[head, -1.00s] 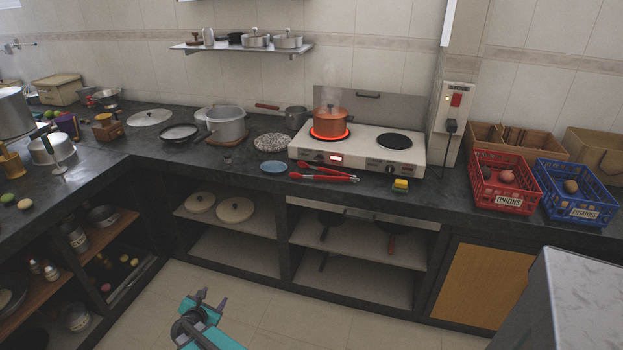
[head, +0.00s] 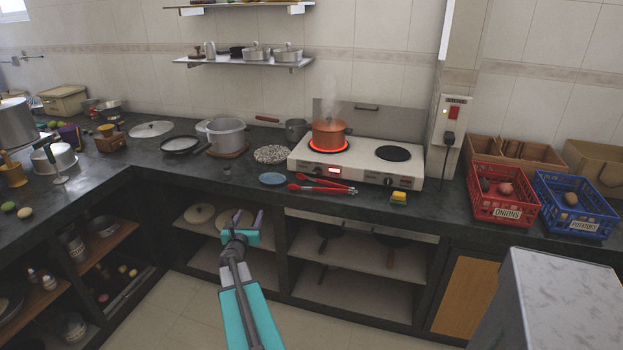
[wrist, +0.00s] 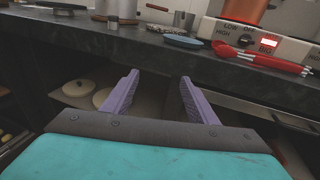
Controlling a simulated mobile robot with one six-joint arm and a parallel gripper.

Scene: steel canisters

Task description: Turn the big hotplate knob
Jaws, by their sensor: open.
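The white two-plate hotplate (head: 365,170) stands on the dark counter against the wall. Its left plate glows red under a steaming orange pot (head: 329,133); its right plate is dark and bare. In the head view this knob is small and hard to make out. My gripper (head: 244,221) is open and empty, in front of the counter, left of and below the hotplate. Its purple fingers (wrist: 159,82) point toward the counter edge.
Red tongs (head: 322,186), a blue dish (head: 272,179) and a yellow sponge (head: 399,197) lie on the counter before the hotplate. A grey pot (head: 226,136) stands left. Red (head: 500,209) and blue (head: 575,219) crates stand right. Open shelves lie below.

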